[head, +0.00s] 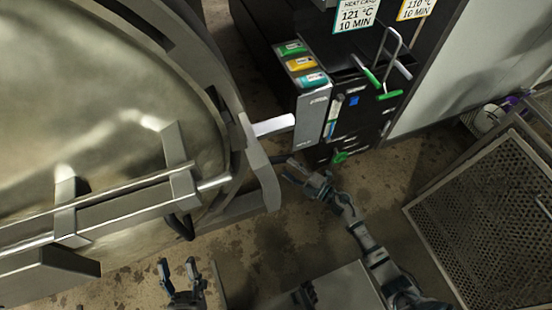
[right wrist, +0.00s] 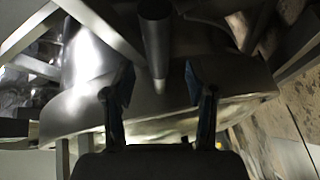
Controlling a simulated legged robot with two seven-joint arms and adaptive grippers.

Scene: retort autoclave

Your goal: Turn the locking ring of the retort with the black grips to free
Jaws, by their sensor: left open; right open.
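The retort's round metal door (head: 90,110) fills the left of the head view, with the grey locking ring (head: 262,170) around its edge. A black grip (head: 182,226) curves out at the ring's lower part. A second dark bar (head: 282,159) sticks out at the ring's right side. My right gripper (head: 303,172) is open beside this bar. In the right wrist view a dark round bar (right wrist: 155,38) lies ahead, between the open fingers (right wrist: 158,92); contact cannot be told. My left gripper (head: 177,266) is open and empty, below the black grip and apart from it.
A control box (head: 313,112) with green, yellow and blue buttons stands just beyond my right gripper. Behind it is a dark cabinet (head: 365,100) with signs and green-tipped handles. A perforated metal basket (head: 485,205) is at the right. Bare stained floor (head: 320,220) lies between.

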